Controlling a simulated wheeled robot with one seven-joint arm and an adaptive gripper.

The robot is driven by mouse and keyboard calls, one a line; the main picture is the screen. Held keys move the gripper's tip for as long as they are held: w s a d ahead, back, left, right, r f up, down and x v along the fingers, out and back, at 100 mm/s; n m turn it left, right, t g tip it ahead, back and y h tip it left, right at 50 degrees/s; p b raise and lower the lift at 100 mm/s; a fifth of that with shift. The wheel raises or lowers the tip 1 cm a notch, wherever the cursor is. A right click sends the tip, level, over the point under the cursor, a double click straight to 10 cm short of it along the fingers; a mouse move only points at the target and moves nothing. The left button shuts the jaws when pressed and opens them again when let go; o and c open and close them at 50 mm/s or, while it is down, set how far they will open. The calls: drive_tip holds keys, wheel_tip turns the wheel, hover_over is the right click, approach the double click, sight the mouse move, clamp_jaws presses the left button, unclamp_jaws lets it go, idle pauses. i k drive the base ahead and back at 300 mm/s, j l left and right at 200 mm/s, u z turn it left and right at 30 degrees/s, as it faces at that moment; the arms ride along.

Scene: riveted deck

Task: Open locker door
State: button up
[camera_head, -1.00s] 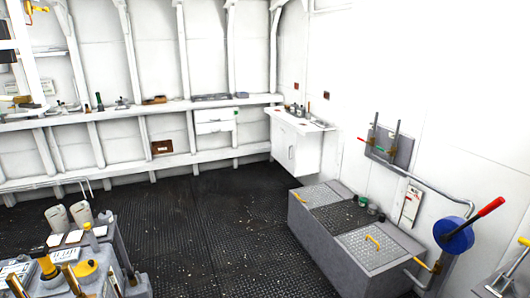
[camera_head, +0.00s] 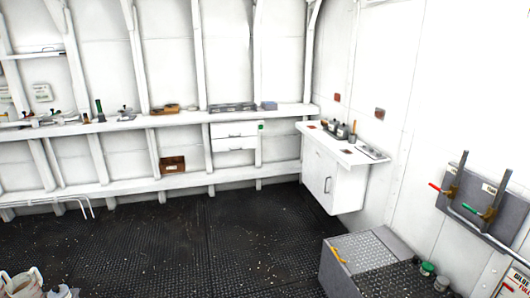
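A white locker (camera_head: 333,178) hangs on the wall in the far right corner, under a small white counter (camera_head: 345,146). The locker is some way off across the deck. My gripper is not in view, and no part of my arm shows near the locker.
A grey chest (camera_head: 345,262) with a metal tread lid and yellow handle stands at the lower right, in front of the locker. The dark deck (camera_head: 200,245) between is clear. A shelf (camera_head: 190,116) runs along the back wall.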

sight(319, 168)
drive_tip(key=i+u, duration=0.25)
drive_tip(key=i, duration=1.65)
drive_tip(key=i+l+z, duration=0.1)
drive_tip(key=i+z, duration=0.65)
drive_tip(key=z, duration=0.15)
drive_tip(key=i+j+z, duration=0.15)
drive_tip(key=i+z, duration=0.2)
drive_tip(key=z, duration=0.15)
drive_tip(key=i+z, duration=0.15)
drive_tip(key=i, duration=0.1)
